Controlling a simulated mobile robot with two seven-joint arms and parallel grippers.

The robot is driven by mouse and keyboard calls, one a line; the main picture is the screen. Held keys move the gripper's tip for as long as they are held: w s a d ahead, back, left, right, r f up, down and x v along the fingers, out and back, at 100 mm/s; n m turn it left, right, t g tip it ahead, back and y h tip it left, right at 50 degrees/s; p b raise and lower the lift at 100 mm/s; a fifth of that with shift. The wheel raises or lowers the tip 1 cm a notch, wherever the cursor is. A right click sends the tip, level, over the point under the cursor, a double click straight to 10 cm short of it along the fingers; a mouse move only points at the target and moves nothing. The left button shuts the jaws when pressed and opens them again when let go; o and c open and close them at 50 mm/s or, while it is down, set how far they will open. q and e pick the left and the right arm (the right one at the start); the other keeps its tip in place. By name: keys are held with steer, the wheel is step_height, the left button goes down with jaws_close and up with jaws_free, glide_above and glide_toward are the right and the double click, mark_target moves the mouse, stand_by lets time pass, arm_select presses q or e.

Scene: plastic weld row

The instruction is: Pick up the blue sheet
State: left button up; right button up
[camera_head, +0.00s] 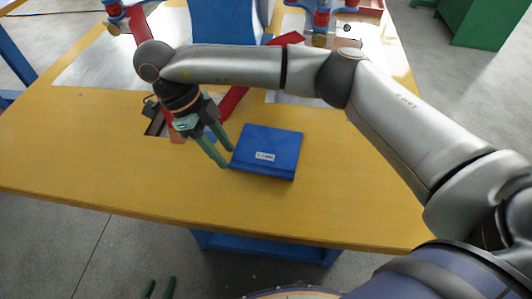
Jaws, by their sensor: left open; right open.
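The blue sheet (270,143) lies on the yellow-orange table, right of centre in the head view. It looks like a flat blue piece with a raised front lip and a small white label. My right gripper (228,158) has its green fingers apart and points down at the sheet's left edge. Nothing shows between its fingers. I cannot tell whether the fingertips touch the sheet. My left gripper (160,289) shows only as two separate green fingertips at the bottom edge, in front of the table; the rest is out of frame.
The table (90,150) has free room left of and in front of the sheet. Behind it are red bars (233,101), a blue upright panel (222,25) and red-blue clamps (321,20) on metal plates. A green cabinet (480,25) stands at the back right.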

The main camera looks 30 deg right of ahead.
mark_target(236, 165)
steer(key=x, duration=0.4)
steer(key=shift+w+d+f+b, duration=0.1)
steer(key=shift+d+f+b, duration=0.15)
steer(key=shift+d+b, duration=0.05)
jaws_close()
stand_by(0.3)
